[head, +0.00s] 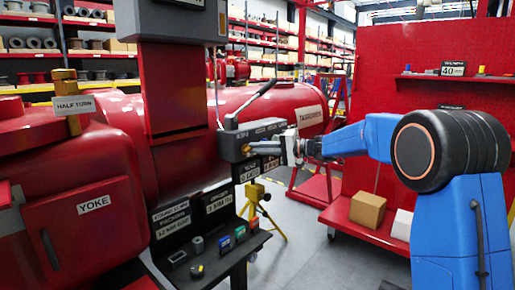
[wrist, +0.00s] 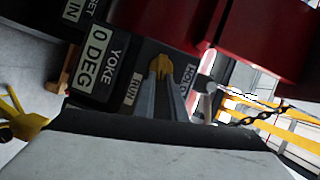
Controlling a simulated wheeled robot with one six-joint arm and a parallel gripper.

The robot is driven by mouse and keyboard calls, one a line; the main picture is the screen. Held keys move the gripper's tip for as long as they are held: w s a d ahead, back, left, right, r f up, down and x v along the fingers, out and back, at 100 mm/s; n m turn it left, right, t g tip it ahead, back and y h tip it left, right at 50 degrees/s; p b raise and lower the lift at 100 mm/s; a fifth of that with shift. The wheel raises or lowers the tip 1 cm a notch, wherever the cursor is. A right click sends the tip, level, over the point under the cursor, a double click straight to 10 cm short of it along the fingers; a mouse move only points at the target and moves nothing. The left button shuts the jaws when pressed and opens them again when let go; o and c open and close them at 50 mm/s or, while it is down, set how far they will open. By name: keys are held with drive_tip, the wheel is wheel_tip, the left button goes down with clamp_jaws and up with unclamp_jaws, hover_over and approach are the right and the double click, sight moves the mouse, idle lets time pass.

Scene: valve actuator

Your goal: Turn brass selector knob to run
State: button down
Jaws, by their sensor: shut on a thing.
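The brass selector knob (wrist: 163,63) is on a dark panel face in the wrist view. My gripper (wrist: 163,78) is shut on it, with one finger on each side. A RUN label (wrist: 128,91) is left of the knob and a second label (wrist: 188,78), perhaps HOLD, is right of it. The fingers hide part of the knob, and I cannot tell which label it points to. In the head view the knob (head: 247,149) shows as a small brass spot on the grey actuator box (head: 236,140), with my gripper reaching it from the right.
A TAGGED-style red cylinder (head: 290,105) lies behind. A dark shelf (head: 240,250) with small items is below, and a yellow tripod (head: 257,195) stands behind it.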

drive_tip(key=shift+f+m, duration=0.25)
drive_tip(key=shift+m, duration=0.25)
drive_tip(key=shift+y, duration=0.3)
drive_tip(key=c, duration=1.8)
unclamp_jaws()
drive_tip(key=v, duration=1.7)
drive_tip(key=shift+d, duration=0.2)
drive_tip(key=shift+s, duration=0.1)
